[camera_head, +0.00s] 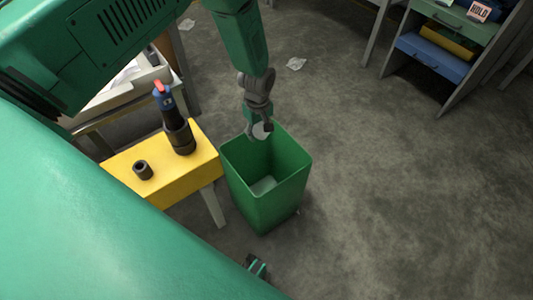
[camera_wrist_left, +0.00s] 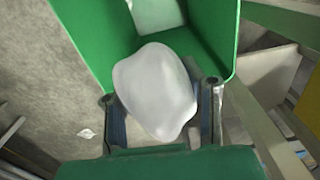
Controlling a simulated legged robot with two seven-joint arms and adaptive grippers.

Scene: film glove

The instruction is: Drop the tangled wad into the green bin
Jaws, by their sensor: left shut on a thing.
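The green bin (camera_head: 265,190) stands upright and open on the floor in the middle of the head view, with something pale at its bottom. My left gripper (camera_head: 260,133) is at the bin's far rim. It is shut on a smooth whitish wad (camera_head: 261,130), mostly hidden by the fingers there. In the left wrist view the wad (camera_wrist_left: 155,90) sits between the two fingers, and the bin's green wall (camera_wrist_left: 95,40) and opening lie beyond it. A pale thing (camera_wrist_left: 157,14) shows inside the bin.
A yellow-topped stand (camera_head: 170,170) left of the bin carries a dark bottle-like tool (camera_head: 178,132) and a small dark cup (camera_head: 142,170). Crumpled scraps (camera_head: 296,63) lie on the floor. A shelf with drawers (camera_head: 435,55) is at the upper right. The floor right of the bin is clear.

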